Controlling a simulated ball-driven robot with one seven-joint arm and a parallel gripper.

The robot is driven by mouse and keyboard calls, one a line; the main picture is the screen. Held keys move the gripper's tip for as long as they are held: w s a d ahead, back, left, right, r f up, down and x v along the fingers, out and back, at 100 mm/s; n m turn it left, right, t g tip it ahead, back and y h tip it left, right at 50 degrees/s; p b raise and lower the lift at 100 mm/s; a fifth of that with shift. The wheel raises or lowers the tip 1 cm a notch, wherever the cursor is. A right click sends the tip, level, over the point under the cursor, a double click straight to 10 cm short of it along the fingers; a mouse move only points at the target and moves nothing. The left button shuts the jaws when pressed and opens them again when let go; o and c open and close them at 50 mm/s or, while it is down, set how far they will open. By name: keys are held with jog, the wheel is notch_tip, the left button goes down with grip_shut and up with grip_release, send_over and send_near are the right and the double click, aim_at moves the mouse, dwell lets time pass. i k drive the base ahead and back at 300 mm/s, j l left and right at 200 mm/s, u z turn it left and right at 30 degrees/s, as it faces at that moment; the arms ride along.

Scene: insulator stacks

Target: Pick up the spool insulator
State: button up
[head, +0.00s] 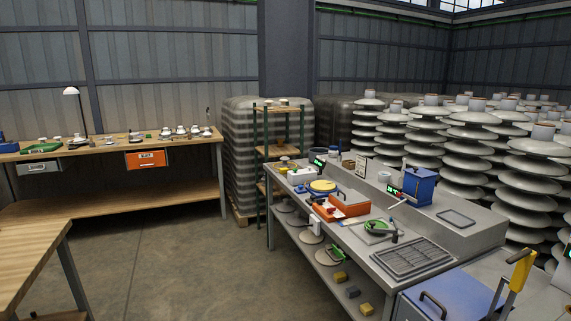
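I cannot single out the spool insulator for sure at this distance. Several small white insulator-like pieces (181,130) stand on the far wooden bench (190,190) at the left, on its right half. More small pale pieces (57,139) stand on that bench's left half, near a desk lamp (71,91). They are too small to tell their exact shapes. My gripper does not show in the head view.
A grey metal bench (345,238) with an orange box (341,205), a blue box (420,185) and a grated tray (411,258) fills the right. Tall insulator stacks (525,165) stand behind it. A wooden table corner (25,250) is at lower left. The floor (175,265) between is clear.

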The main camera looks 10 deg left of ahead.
aim_at(284, 159)
jog(key=i+j+u, duration=0.6)
jog(key=i+u, duration=0.15)
jog(key=i, duration=0.2)
jog(key=i+j+u, duration=0.1)
jog(key=i+u, duration=0.25)
jog(key=i, duration=0.15)
jog(key=i+u, duration=0.1)
jog(key=i, duration=1.75)
